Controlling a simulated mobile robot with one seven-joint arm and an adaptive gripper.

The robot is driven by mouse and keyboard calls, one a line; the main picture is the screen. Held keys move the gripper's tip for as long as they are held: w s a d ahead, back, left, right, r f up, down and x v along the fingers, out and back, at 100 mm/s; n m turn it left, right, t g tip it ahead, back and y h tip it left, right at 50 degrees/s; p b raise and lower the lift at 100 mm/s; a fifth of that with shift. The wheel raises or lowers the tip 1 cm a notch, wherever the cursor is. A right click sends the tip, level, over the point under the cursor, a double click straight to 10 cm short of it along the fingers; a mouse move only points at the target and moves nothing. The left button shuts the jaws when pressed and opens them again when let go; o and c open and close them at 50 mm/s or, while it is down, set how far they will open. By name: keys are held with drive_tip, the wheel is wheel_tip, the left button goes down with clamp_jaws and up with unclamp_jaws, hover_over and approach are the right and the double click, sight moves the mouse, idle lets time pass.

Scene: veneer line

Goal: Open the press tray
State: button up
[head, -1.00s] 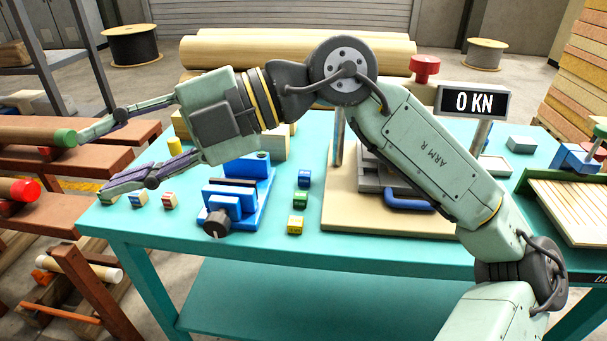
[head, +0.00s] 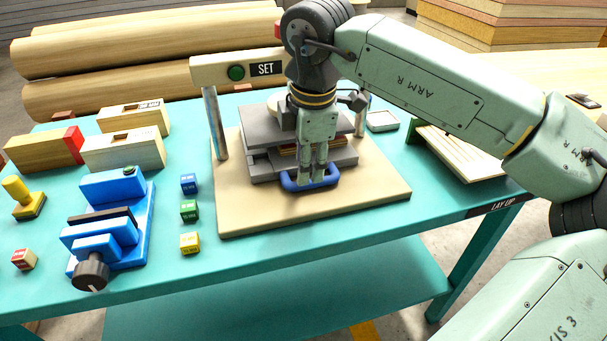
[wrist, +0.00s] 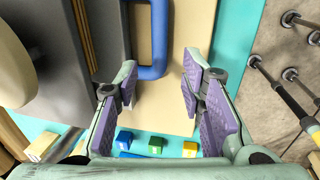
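The press tray (head: 340,160) is a grey slab low in the press, with a blue loop handle (head: 311,184) on its front. Tan layered sheets (head: 290,149) show in the gap above it. My gripper (head: 318,178) points down at the handle, partly covering it and the tray's front. In the wrist view my gripper (wrist: 160,84) is open, its purple-padded fingers apart with nothing between the pads. The blue handle (wrist: 153,73) lies ahead, between the fingertips in the picture. I cannot tell the remaining distance or whether they touch.
The press stands on a beige base (head: 250,215) with a clear front strip. Blue, green and yellow cubes (head: 189,211) lie left of it, beside a blue clamp fixture (head: 125,220). A slatted panel (head: 455,150) is at right. The press beam (head: 215,71) is above.

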drive_tip(key=shift+w+a+f, duration=0.1)
drive_tip(key=shift+w+f, duration=0.05)
drive_tip(key=shift+f, duration=0.7)
drive_tip(key=shift+w+a+f, duration=0.1)
drive_tip(key=shift+w+f, duration=0.1)
drive_tip(key=shift+f, duration=0.7)
drive_tip(key=shift+w+a+f, duration=0.1)
drive_tip(key=shift+w+f, duration=0.05)
drive_tip(key=shift+f, duration=0.7)
drive_tip(key=shift+c, duration=0.5)
clamp_jaws()
